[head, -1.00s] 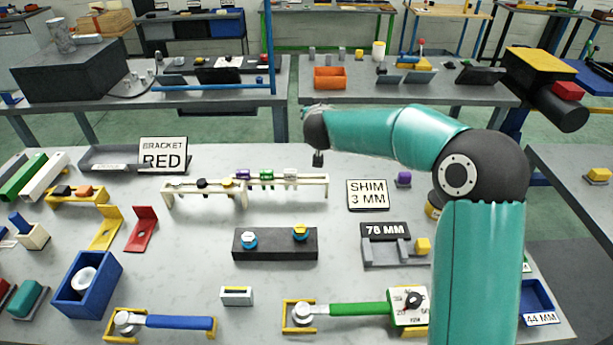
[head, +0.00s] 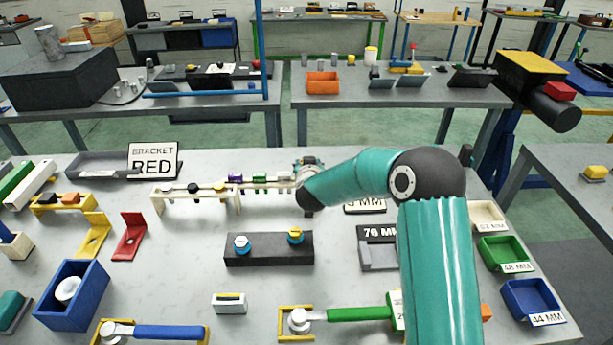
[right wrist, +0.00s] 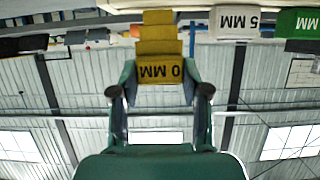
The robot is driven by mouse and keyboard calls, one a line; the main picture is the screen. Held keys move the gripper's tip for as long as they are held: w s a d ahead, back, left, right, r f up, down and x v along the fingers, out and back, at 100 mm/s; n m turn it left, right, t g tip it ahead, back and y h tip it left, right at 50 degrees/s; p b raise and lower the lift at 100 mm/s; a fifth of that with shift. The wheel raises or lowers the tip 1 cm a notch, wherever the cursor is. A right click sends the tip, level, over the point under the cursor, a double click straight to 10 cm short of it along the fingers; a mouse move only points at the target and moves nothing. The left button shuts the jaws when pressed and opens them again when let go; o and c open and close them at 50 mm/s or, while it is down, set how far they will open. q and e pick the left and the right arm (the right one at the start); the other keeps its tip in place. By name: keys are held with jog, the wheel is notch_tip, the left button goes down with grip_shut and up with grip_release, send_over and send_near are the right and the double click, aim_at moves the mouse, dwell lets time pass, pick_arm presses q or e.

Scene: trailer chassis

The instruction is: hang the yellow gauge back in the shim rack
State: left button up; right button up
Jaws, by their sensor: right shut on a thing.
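The yellow gauge (right wrist: 160,68) sits between the two fingers of my right gripper (right wrist: 160,92) in the right wrist view, which is upside down; its label ends in "0 MM". My right gripper (head: 308,164) is shut on it at the right end of the white shim rack (head: 248,184) in the head view. A purple gauge (head: 235,177), a green gauge (head: 260,178) and a white gauge (head: 285,177) sit along the rack. The white gauge (right wrist: 235,22) and green gauge (right wrist: 299,22) also show beside the yellow one. I cannot tell whether the yellow gauge touches the rack. My left gripper is out of view.
A dark block (head: 268,249) with two knobs lies in front. Bins stand at the right edge.

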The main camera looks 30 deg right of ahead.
notch_tip(320, 180, down, 3)
jog(key=shift+f, duration=0.2)
jog(key=shift+f+b, duration=0.3)
jog(key=shift+f, duration=0.1)
jog(key=o, duration=1.1)
jog(key=shift+o, duration=0.2)
jog(key=shift+r+p, duration=0.5)
jog(key=shift+r, duration=0.05)
jog(key=b+v, duration=0.2)
jog(key=v, duration=1)
